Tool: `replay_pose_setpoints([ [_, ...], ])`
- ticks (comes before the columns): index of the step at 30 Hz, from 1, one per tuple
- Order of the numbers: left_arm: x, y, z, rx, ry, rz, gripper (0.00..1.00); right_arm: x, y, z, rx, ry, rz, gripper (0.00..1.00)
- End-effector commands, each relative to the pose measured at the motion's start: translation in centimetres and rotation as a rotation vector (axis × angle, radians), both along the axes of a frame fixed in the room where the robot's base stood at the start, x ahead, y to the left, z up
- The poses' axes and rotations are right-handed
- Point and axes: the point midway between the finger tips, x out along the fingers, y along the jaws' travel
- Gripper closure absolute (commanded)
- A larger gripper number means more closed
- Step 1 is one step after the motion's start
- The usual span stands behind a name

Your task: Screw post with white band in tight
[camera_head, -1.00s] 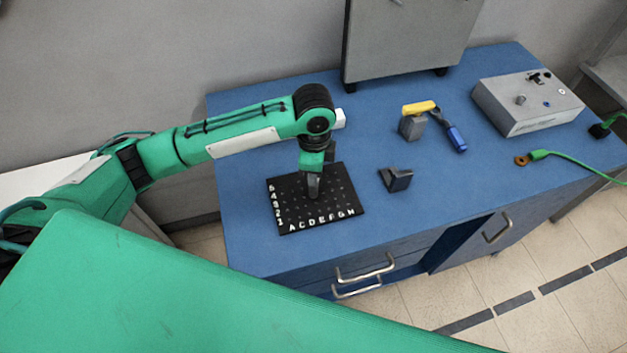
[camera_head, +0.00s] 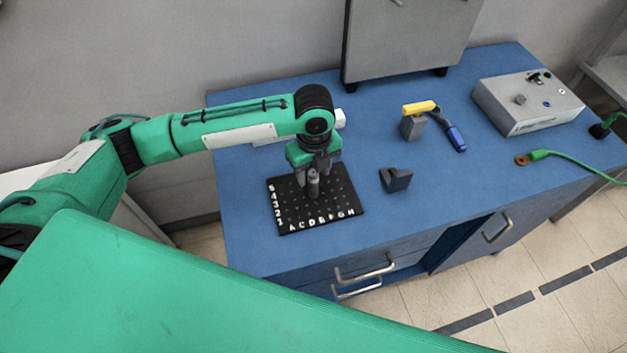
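A black board (camera_head: 348,198) with a grid of holes and white letters and numbers lies on the blue bench. My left gripper (camera_head: 313,176) points down over the board's upper middle. A short grey post (camera_head: 313,187) stands upright on the board, between or just in front of the fingertips. I cannot tell whether the fingers touch it. No white band can be made out on it at this size. My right gripper is not in view.
Behind stand a grey block with a yellow-and-blue tool (camera_head: 419,108) and a grey box (camera_head: 527,103). A green cable (camera_head: 575,158) lies at the right.

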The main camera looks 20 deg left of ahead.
Motion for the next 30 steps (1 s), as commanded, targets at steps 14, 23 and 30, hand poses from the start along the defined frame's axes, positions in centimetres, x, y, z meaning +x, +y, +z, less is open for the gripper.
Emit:
replay_pose_setpoints([
  [14, 0.1, 0.0, 2.9, -0.001, -0.006, 0.000, 0.52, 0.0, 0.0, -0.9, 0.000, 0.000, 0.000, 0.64],
  [23, 0.1, -0.1, 9.7, -0.001, -0.006, 0.000, 0.52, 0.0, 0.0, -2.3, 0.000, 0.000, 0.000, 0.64],
  [30, 0.1, -0.1, 13.1, -0.001, -0.002, 0.001, 0.52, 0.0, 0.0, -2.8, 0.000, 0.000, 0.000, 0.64],
])
